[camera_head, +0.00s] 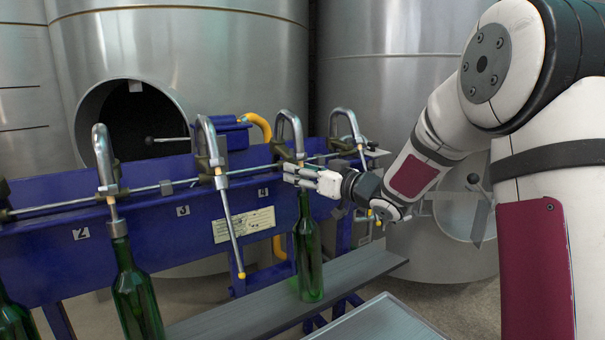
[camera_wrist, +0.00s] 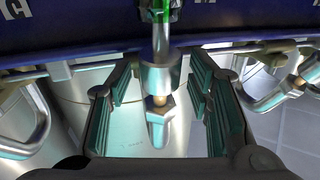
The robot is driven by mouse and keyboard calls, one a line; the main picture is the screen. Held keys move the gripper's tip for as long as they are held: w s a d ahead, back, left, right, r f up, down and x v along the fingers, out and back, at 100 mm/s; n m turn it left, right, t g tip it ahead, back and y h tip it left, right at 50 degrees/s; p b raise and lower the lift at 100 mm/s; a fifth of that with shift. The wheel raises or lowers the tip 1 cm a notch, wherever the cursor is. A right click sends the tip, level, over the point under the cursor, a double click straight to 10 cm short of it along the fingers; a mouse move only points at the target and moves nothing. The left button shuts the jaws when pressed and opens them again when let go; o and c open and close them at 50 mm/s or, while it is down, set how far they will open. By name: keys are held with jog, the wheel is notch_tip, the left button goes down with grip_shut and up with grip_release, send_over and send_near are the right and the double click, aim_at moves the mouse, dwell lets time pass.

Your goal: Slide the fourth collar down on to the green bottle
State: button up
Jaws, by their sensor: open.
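The fourth filling spout (camera_head: 291,124) is a bent metal pipe above the number 4 label. A green bottle (camera_head: 307,255) stands upright under it on the grey shelf. My gripper (camera_head: 292,174) is at the spout's lower end, just above the bottle's neck, and hides the collar in the head view. In the wrist view the collar (camera_wrist: 161,77) is a metal cylinder on the spout, between my open fingers, with a visible gap on each side. A brass-coloured piece shows beside it, and a bit of the green bottle (camera_wrist: 163,17) shows at the top edge.
A blue rack (camera_head: 150,237) carries the row of spouts. Spout 3 has a thin tube (camera_head: 230,220) hanging with no bottle under it. Another green bottle (camera_head: 136,300) stands under spout 2. Large steel tanks (camera_head: 190,60) stand behind. A metal tray (camera_head: 380,322) is in front.

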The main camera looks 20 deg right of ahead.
jog(key=c, duration=0.7)
jog(key=shift+s+d+f+b, duration=0.15)
jog(key=shift+f+b, duration=0.1)
jog(key=shift+f, duration=0.45)
jog(key=shift+s+a+f+b, duration=0.1)
jog(key=shift+f+b, duration=0.1)
jog(key=shift+f, duration=0.45)
jog(key=o, duration=0.7)
jog(key=shift+r, duration=0.1)
jog(key=shift+s+d, duration=0.1)
jog(key=v, duration=1.1)
jog(key=shift+s+d, duration=0.2)
jog(key=shift+s, duration=0.2)
